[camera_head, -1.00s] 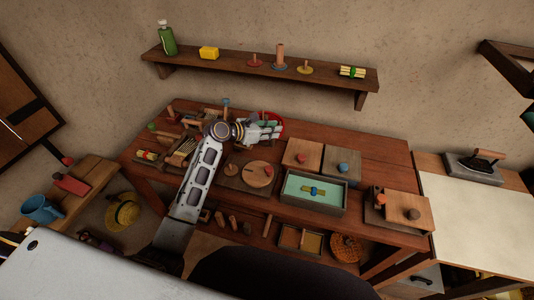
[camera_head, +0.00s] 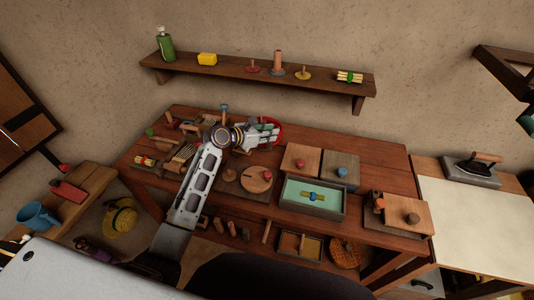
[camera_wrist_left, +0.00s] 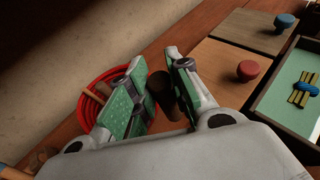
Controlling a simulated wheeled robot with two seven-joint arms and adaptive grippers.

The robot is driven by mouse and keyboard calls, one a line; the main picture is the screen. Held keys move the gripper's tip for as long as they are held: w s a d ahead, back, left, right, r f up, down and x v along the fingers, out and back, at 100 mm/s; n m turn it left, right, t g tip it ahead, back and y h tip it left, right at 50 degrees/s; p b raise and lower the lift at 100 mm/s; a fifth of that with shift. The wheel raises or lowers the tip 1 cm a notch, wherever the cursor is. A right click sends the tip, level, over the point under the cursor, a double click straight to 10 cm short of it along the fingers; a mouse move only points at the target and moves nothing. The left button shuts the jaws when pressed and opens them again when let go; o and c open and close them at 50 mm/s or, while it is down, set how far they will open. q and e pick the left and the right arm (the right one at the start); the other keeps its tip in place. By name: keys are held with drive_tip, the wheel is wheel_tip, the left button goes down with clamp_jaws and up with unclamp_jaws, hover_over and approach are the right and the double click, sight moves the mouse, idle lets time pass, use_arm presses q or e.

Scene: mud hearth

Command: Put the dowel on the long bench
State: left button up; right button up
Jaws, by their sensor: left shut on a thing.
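The long bench (camera_head: 375,158) is the reddish-brown wooden table across the middle of the head view. My left gripper (camera_head: 270,136) is over its back part, beside a red coil. In the left wrist view, the left gripper's green-padded fingers (camera_wrist_left: 158,92) are around a dark brown round piece (camera_wrist_left: 162,94), which looks like the dowel. It is mostly hidden by the fingers and seen nearly end-on. I cannot tell whether it touches the bench top. My right gripper is not in view.
The red coil (camera_wrist_left: 86,92) lies close beside the left fingers. Knobbed boards (camera_head: 301,158) and a green-lined tray (camera_head: 312,211) stand to the right. Tools and blocks crowd the bench's left end. A wall shelf (camera_head: 330,88) hangs behind. Some bare bench top shows at the back right.

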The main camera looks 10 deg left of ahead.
sight(269, 150)
use_arm(q)
drive_tip(key=shift+f, duration=2.6)
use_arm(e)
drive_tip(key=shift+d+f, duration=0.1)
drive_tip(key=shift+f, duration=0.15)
use_arm(q)
drive_tip(key=shift+f, duration=0.1)
drive_tip(key=shift+f+b, duration=0.5)
drive_tip(key=shift+f, duration=1.3)
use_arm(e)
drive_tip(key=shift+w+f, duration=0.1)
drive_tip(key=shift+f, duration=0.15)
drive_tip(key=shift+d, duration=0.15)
use_arm(q)
drive_tip(key=o, duration=0.6)
drive_tip(key=shift+f, duration=0.1)
drive_tip(key=shift+c, duration=0.2)
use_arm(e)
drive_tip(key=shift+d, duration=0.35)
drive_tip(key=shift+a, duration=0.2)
